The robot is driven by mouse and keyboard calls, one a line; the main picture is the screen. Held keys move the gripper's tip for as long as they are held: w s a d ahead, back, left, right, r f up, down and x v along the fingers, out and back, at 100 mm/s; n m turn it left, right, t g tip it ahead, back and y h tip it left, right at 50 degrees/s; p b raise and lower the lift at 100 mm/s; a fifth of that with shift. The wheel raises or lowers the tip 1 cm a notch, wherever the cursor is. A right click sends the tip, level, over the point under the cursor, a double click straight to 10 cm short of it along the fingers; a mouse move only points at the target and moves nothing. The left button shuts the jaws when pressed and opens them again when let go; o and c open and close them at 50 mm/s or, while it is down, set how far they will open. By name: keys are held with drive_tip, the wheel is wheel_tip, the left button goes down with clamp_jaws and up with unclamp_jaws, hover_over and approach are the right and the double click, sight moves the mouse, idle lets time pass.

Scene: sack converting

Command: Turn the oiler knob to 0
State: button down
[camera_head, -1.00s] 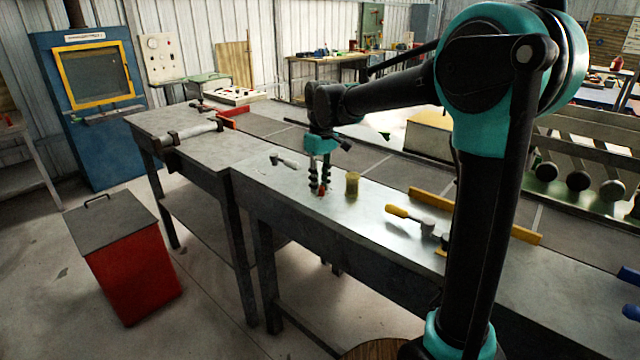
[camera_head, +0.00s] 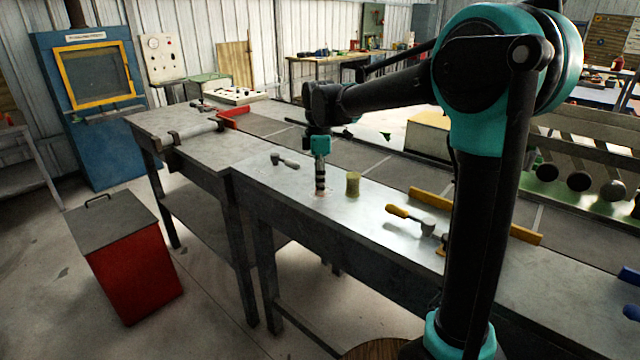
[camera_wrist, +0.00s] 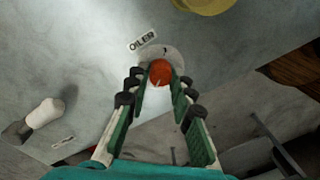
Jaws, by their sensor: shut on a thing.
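The oiler knob (camera_wrist: 160,72) is a small red-orange knob on a pale round dial on the metal bench top, beside a white label (camera_wrist: 142,40) that reads OILER. A single mark shows on the dial's far edge, too small to read surely. My gripper (camera_wrist: 158,80) points down at the bench and its fingertips are closed on both sides of the knob. In the head view my gripper (camera_head: 320,190) stands over the bench and hides the knob.
A yellowish cylinder (camera_head: 352,184) stands just right of my gripper on the bench. A grey-handled lever (camera_head: 284,160) lies to the left. A yellow-handled tool (camera_head: 408,214) is farther right. A red bin (camera_head: 128,262) stands on the floor.

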drive_tip(key=shift+n, duration=0.8)
drive_tip(key=c, duration=1.3)
unclamp_jaws()
drive_tip(key=shift+r, duration=0.1)
wheel_tip(320, 180, up, 12)
drive_tip(key=shift+w, duration=0.25)
drive_tip(key=shift+s+a, duration=0.1)
